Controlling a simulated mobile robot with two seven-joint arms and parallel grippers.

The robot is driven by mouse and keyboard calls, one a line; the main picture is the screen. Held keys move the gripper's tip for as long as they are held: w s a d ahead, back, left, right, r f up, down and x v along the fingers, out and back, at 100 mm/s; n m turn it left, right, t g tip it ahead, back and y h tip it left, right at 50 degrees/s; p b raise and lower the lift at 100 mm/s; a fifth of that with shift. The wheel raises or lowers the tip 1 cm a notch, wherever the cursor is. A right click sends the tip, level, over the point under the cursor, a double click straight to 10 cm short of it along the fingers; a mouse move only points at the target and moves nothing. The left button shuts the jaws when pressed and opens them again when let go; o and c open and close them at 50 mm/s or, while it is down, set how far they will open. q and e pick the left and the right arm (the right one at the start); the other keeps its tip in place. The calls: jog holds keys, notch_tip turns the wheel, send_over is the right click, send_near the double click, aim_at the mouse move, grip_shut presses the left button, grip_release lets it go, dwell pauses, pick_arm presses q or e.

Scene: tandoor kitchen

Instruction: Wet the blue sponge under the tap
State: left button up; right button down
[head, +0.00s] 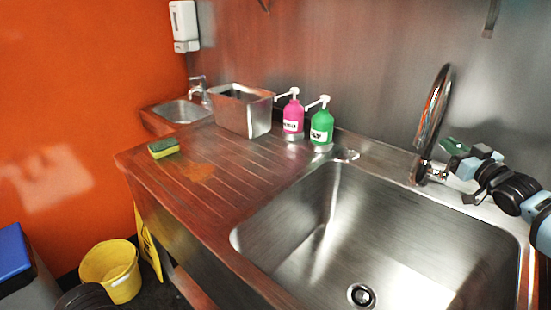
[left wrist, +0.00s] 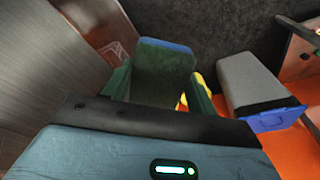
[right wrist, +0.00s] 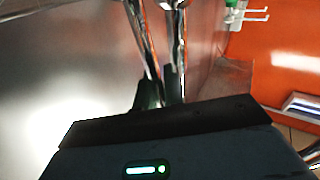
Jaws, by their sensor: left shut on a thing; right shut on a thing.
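The blue sponge (left wrist: 165,45) shows in the left wrist view, with a blue edge and a dark green broad face. My left gripper (left wrist: 160,90) is shut on it; the head view shows neither. The chrome tap (head: 437,95) arches at the back right of the steel sink (head: 300,225). I see no water stream from it. My right gripper (head: 453,160) is at the tap's base, by its lever (head: 436,172). In the right wrist view its dark fingers (right wrist: 162,92) are shut on a chrome part that looks like the lever; the exact contact is partly hidden.
A yellow sponge with a green top (head: 163,148) lies on the drainboard (head: 205,200). Pink (head: 293,118) and green (head: 321,127) pump bottles and a steel container (head: 258,118) stand along the back. A yellow bucket (head: 110,270) is on the floor. The sink basin is empty.

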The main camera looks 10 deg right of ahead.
pick_arm(q)
jog(key=shift+d, duration=0.1)
pick_arm(e)
jog(key=c, duration=1.8)
grip_release()
jog(key=shift+s, duration=0.1)
